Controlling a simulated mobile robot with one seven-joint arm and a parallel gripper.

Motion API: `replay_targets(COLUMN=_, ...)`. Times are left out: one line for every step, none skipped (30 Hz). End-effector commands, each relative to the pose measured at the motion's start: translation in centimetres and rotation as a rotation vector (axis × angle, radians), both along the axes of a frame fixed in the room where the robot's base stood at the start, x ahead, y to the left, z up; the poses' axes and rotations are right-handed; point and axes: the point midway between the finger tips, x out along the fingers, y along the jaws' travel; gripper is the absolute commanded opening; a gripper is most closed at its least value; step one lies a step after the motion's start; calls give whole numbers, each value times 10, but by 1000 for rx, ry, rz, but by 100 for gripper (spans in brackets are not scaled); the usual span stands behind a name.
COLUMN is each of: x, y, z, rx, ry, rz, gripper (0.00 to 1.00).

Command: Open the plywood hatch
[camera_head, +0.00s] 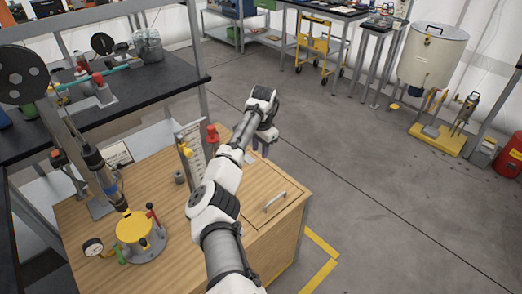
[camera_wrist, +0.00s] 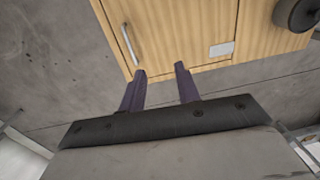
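The plywood hatch (camera_head: 262,186) is a pale wood panel at the right end of the wooden cabinet, with a metal bar handle (camera_head: 275,202) near its front edge. It looks closed. In the wrist view the panel (camera_wrist: 178,28) fills the upper middle, with the handle (camera_wrist: 130,44) at its left and a white label (camera_wrist: 221,49) at its right. My gripper (camera_head: 262,148) hangs beyond the handle, near the cabinet's far right side. Its two purple fingers are apart with nothing between them in the wrist view (camera_wrist: 160,70). They do not touch the handle.
A yellow-topped device (camera_head: 134,228), a dial gauge (camera_head: 92,246) and a red-knobbed fitting (camera_head: 212,134) stand on the cabinet's left part. A dark bench (camera_head: 130,106) is behind. A white drum (camera_head: 432,55) stands farther off.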

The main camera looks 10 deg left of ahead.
Motion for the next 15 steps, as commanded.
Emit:
replay_targets(x=1, y=1, z=6, rx=0, ry=0, rz=0, gripper=32)
replay_targets(x=1, y=1, z=8, rx=0, ry=0, rz=0, gripper=32)
replay_targets(x=1, y=2, z=11, rx=-1, ry=1, rz=0, gripper=32)
replay_targets(x=2, y=2, z=13, rx=0, ry=0, rz=0, gripper=32)
replay_targets(x=2, y=3, z=14, rx=-1, ry=-1, rz=0, gripper=32)
replay_targets(x=2, y=3, z=17, rx=0, ry=0, rz=0, gripper=32)
replay_targets(x=3, y=4, z=19, rx=1, ry=-1, rz=0, gripper=32)
replay_targets(x=3, y=4, z=21, rx=1, ry=-1, rz=0, gripper=32)
replay_targets(x=3, y=5, z=23, rx=1, ry=0, rz=0, gripper=32)
replay_targets(x=4, y=5, z=25, rx=1, ry=0, rz=0, gripper=32)
replay_targets(x=4, y=6, z=27, rx=1, ry=-1, rz=1, gripper=32)
replay_targets(x=4, y=6, z=30, rx=1, ry=-1, rz=1, gripper=32)
replay_targets(x=5, y=7, z=32, rx=0, ry=0, rz=1, gripper=32)
replay_targets(x=5, y=7, z=34, rx=0, ry=0, rz=1, gripper=32)
replay_targets(x=5, y=7, z=37, rx=0, ry=0, rz=1, gripper=32)
